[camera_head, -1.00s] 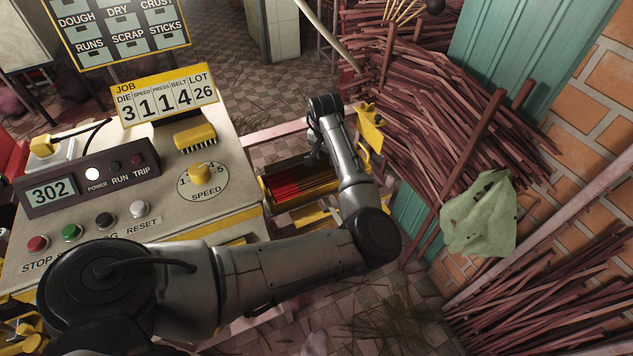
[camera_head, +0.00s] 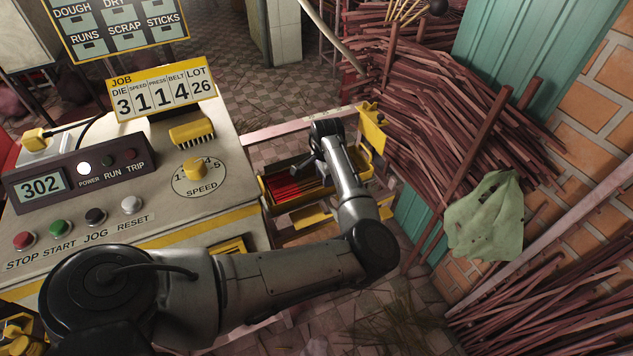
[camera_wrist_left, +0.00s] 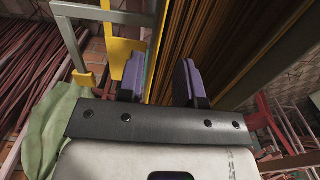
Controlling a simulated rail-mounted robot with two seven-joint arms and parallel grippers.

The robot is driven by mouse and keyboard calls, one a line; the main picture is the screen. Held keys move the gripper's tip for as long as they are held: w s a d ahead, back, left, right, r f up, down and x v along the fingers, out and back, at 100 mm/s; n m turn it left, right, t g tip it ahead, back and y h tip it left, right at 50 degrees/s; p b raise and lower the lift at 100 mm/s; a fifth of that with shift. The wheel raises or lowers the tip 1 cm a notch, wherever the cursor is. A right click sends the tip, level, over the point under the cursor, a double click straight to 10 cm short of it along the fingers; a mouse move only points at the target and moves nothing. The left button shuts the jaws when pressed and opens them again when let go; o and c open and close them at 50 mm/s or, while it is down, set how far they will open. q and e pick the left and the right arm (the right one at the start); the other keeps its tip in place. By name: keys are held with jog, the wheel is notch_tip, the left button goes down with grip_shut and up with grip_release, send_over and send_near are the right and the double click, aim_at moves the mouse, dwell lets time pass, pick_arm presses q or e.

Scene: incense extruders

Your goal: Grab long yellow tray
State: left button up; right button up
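A long yellow tray (camera_head: 268,199) holding red and dark sticks sits to the right of the control console in the head view. My left arm reaches over its right part, hiding some of it. My left gripper (camera_head: 304,166) is at the tray's far side, small and partly hidden. In the left wrist view my left gripper (camera_wrist_left: 162,82) has its two purple-padded fingers spread apart. A yellow upright edge (camera_wrist_left: 156,45) and long brown sticks (camera_wrist_left: 190,35) show between and beyond the fingers. I cannot tell whether either finger touches the tray. My right gripper is not in view.
The console (camera_head: 130,225) with its knob and buttons stands close on the left. A yellow bracket (camera_head: 373,128) rises right of the gripper. Bundles of sticks (camera_head: 440,120) lean on the right, with a green cloth (camera_head: 485,220) in front. Tiled floor lies behind the tray.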

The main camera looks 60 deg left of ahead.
aim_at(325, 195)
pick_arm(q)
jog(key=shift+s+d+f+b, duration=0.1)
jog(key=shift+f+b, duration=0.6)
jog(key=shift+f, duration=0.55)
jog(key=shift+d+f+b, duration=0.1)
jog(key=shift+f+b, duration=0.6)
jog(key=shift+f, duration=1.05)
jog(key=shift+a+r, duration=0.1)
jog(key=shift+c, duration=0.7)
grip_shut()
